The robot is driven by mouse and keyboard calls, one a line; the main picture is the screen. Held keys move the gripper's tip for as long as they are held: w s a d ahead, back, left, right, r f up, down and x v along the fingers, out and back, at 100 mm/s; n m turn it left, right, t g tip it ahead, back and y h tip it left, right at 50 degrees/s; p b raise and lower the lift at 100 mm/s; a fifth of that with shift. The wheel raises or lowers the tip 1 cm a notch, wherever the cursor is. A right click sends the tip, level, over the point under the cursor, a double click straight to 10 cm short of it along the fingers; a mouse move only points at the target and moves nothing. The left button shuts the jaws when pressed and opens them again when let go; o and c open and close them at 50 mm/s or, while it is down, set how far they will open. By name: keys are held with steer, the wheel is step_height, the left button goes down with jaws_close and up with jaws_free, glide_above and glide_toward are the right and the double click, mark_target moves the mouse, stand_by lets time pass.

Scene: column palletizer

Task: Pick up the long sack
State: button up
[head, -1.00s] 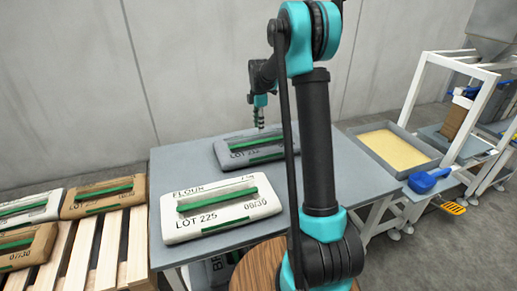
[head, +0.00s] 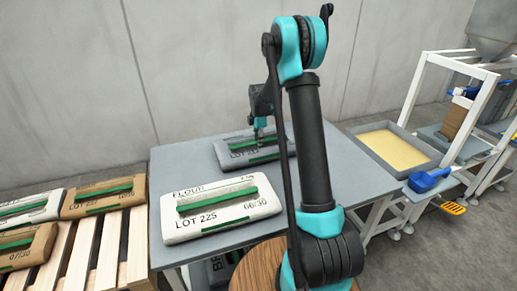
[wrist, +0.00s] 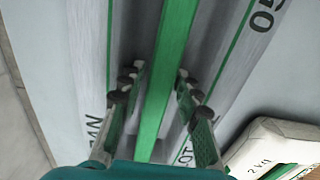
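A grey sack (head: 232,158) with a raised green handle strip lies flat on the grey table (head: 350,188), partly hidden by my arm. It fills much of the wrist view (wrist: 88,60). A white flour sack (head: 205,225) marked LOT 225 lies in front of it and shows at the lower right of the wrist view (wrist: 278,145). I cannot tell for sure which is the long one. My gripper (head: 259,132) is low over the grey sack. In the wrist view my gripper (wrist: 158,80) is open, one finger on each side of the green strip, with gaps showing.
A wooden pallet (head: 100,250) with white and brown sacks stands at the left. At the right are a tray of yellow material (head: 397,147), a blue scoop (head: 425,181) and a white frame (head: 408,100). The table's right side is clear.

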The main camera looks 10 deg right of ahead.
jaws_close()
steer(key=shift+r, duration=0.15)
stand_by(0.4)
